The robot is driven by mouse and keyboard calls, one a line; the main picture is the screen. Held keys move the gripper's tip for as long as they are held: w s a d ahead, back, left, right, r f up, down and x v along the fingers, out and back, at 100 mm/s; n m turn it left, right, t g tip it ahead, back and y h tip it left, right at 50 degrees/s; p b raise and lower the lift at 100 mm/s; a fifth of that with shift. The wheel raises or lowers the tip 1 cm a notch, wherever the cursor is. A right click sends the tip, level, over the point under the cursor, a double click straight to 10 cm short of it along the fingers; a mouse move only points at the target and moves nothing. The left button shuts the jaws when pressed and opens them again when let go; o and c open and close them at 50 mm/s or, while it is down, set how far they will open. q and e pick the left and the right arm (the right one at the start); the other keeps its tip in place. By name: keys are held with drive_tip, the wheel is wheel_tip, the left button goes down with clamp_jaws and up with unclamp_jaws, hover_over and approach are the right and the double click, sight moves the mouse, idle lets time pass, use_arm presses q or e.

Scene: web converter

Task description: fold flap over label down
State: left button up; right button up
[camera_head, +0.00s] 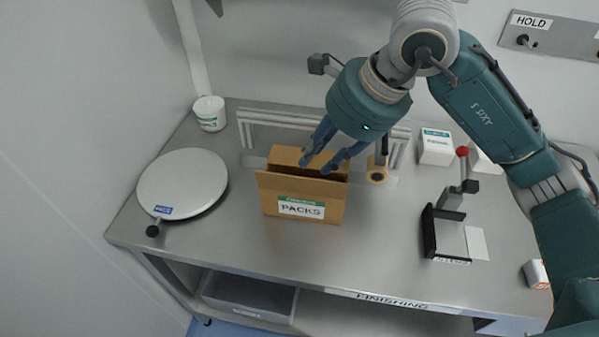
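A brown cardboard box (275,203) stands on the steel table, with a white and green label (301,208) reading "PACKS" on its front. The front flap (300,184) above the label sticks outward toward the viewer, not lying against the box face. A dark gap shows behind it, and the back of the box top (287,156) is brown board. My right gripper (316,166) is over the box top with its blue fingers apart. Whether a fingertip touches the board cannot be told. My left gripper is not in view.
A round white plate (183,184) lies at the left, with a white tub (209,113) behind it. A black holder (430,232) stands at the right. The table front is clear.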

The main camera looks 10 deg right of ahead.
sight(300, 178)
drive_tip(key=p+x, duration=0.3)
drive_tip(key=x, duration=0.7)
drive_tip(key=shift+f, duration=0.3)
drive_tip(key=shift+c, duration=0.6)
clamp_jaws()
